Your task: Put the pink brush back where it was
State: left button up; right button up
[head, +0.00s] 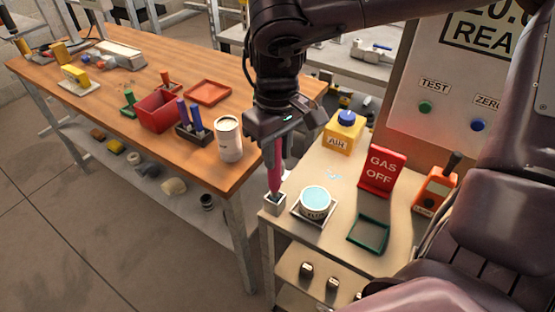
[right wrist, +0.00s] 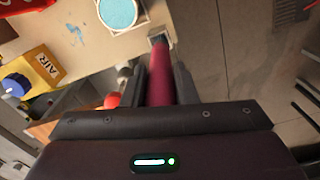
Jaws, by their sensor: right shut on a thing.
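My right gripper (head: 277,143) is shut on the pink brush (head: 274,172) and holds it upright, tip down. The brush's lower end is at the small pale square holder (head: 274,205) on the near left corner of the light bench. The tip appears to be in or just over the holder's opening; I cannot tell how deep. In the right wrist view the brush (right wrist: 161,78) runs between the fingers toward the holder (right wrist: 157,33). My left gripper is not in view.
Close right of the holder stands a round tub with blue contents (head: 315,200) on a square tray. A yellow AIR bottle (head: 343,135), a red GAS OFF sign (head: 382,170), a green frame (head: 369,234) and an orange device (head: 434,190) share the bench. A white canister (head: 229,139) stands on the wooden table.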

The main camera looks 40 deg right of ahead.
aim_at(277, 162)
notch_tip(277, 162, down, 3)
jog(key=shift+w+f, duration=0.1)
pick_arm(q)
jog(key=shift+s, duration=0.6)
pick_arm(e)
jog(key=o, duration=1)
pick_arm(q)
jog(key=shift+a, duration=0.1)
pick_arm(e)
jog(key=shift+r, duration=0.2)
notch_tip(277, 162, up, 12)
jog(key=shift+f, duration=0.1)
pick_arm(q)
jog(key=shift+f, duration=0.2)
